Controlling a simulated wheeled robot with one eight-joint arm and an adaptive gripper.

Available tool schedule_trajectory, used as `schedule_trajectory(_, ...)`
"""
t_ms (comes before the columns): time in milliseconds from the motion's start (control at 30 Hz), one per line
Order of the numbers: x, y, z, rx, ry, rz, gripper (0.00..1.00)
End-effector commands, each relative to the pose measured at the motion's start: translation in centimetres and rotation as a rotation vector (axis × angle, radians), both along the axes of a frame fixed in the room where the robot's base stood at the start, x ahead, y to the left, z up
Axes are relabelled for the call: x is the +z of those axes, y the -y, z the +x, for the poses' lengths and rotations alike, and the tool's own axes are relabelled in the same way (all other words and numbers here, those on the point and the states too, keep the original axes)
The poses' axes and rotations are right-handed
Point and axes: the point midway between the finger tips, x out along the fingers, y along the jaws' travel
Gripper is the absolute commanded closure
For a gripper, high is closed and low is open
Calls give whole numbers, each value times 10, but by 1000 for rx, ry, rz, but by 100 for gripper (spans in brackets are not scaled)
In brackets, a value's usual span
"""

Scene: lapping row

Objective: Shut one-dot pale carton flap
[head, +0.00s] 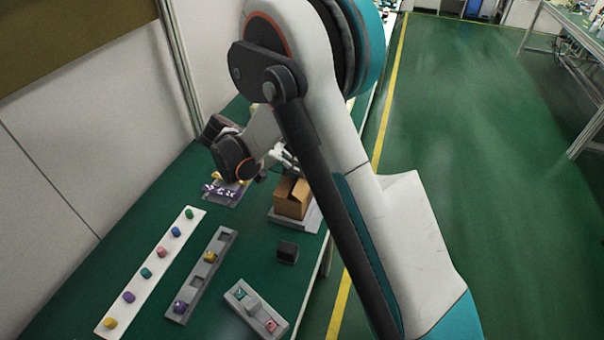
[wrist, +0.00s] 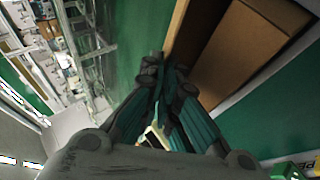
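A brown cardboard carton (head: 291,200) stands on the table on a pale grey base (head: 309,222). Its top shows a dark gap with a raised flap (head: 299,190); no dot mark can be made out. In the wrist view the carton (wrist: 232,55) fills the upper right, and a narrow brown flap edge (wrist: 178,28) stands up beside it. My gripper (wrist: 165,78) has its fingertips drawn together, with nothing seen between them, close to the near end of that edge. I cannot tell whether they touch. In the head view my gripper (head: 287,160) is behind the carton, partly hidden by my arm.
A black block (head: 287,252) stands in front of the carton. A white strip (head: 150,270) with several coloured pieces, a grey tray (head: 202,272) and a smaller grey tray (head: 255,311) lie nearer. A purple-and-white item (head: 222,191) is left of the carton. The wall bounds the table's left.

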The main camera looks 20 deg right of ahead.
Motion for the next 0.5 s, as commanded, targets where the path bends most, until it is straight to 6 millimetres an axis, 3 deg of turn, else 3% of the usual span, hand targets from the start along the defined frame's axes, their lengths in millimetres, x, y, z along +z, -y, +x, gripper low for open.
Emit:
schedule_trajectory(67, -7, -2, 2, 0, -32, -45, 100)
schedule_trajectory(500, -5, -4, 2, -2, -71, -98, 100)
